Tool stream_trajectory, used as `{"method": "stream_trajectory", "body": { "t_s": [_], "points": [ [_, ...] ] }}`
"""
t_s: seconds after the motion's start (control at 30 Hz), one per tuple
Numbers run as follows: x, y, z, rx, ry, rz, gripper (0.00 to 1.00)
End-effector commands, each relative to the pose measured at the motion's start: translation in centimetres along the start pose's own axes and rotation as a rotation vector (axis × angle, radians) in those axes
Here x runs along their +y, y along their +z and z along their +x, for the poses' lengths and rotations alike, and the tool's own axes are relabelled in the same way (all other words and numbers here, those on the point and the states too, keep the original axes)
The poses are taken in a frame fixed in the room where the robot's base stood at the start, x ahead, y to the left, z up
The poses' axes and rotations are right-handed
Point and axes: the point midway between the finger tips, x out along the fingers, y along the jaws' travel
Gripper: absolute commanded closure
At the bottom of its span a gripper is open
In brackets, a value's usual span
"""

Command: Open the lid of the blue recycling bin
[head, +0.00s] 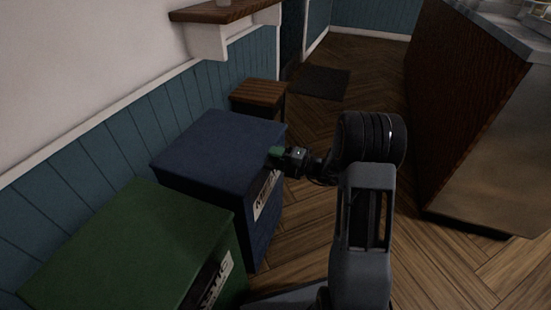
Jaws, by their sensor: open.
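The blue recycling bin (225,155) stands against the wall at the left of the middle in the head view, with its flat lid (215,145) down. A white label shows on its front. My gripper (277,154) is at the front edge of the lid, near the right corner. It is open, with nothing seen between its fingers. The fingertips are small and dark here, and I cannot tell whether they touch the lid.
A green bin (140,245) stands nearer, left of the blue one. A small wooden-topped stand (258,93) is behind it. A shelf (225,12) juts from the wall above. A wood-sided counter (465,110) is at right. Floor (370,85) between is clear, with a dark mat (320,83).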

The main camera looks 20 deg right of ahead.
Motion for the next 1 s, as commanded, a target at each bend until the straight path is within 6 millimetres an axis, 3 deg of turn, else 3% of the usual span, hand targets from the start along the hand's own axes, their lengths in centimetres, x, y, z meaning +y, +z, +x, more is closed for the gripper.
{"method": "stream_trajectory", "body": {
  "t_s": [0.5, 0.83, 1.0],
  "points": [
    [0.0, 0.0, 0.0, 0.000, 0.000, 0.000, 1.00],
    [0.2, -0.1, 0.0, 0.002, -0.002, 0.000, 1.00],
    [1.7, -0.5, 0.7, 0.016, -0.025, 0.000, 1.00]
  ]
}}
